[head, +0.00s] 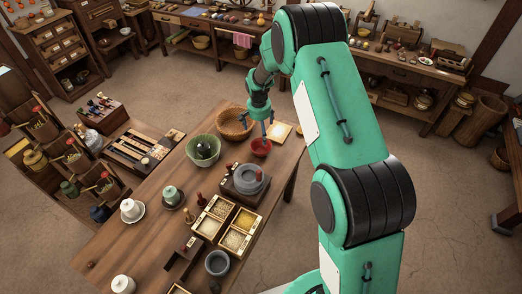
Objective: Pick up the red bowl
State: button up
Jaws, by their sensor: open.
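A small red bowl (261,147) sits on the wooden table (150,221) near its far right edge. My gripper (266,131) points down just above the bowl, with its fingertips at or near the rim. The gripper is open. It is too small here to tell whether the fingers touch the bowl or reach inside it.
A wicker basket (234,123) stands just left of my gripper, and a green bowl (203,150) is further left. A pale square board (279,131) lies to the right. A grey stone quern (246,180) and a divided grain tray (228,225) stand nearer.

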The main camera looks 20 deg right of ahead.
dwell(0.3)
send_near(261, 151)
jog(key=shift+d+f+b, duration=0.1)
jog(key=shift+d+b, duration=0.05)
jog(key=shift+b, duration=0.2)
dwell(0.5)
jog(key=shift+w+d+f+b, duration=0.1)
jog(key=shift+w+f+b, duration=0.1)
jog(key=shift+f, duration=1.1)
jog(key=shift+w+f+b, duration=0.1)
jog(key=shift+f+b, duration=0.05)
jog(key=shift+f, duration=1.15)
jog(key=c, duration=1.2)
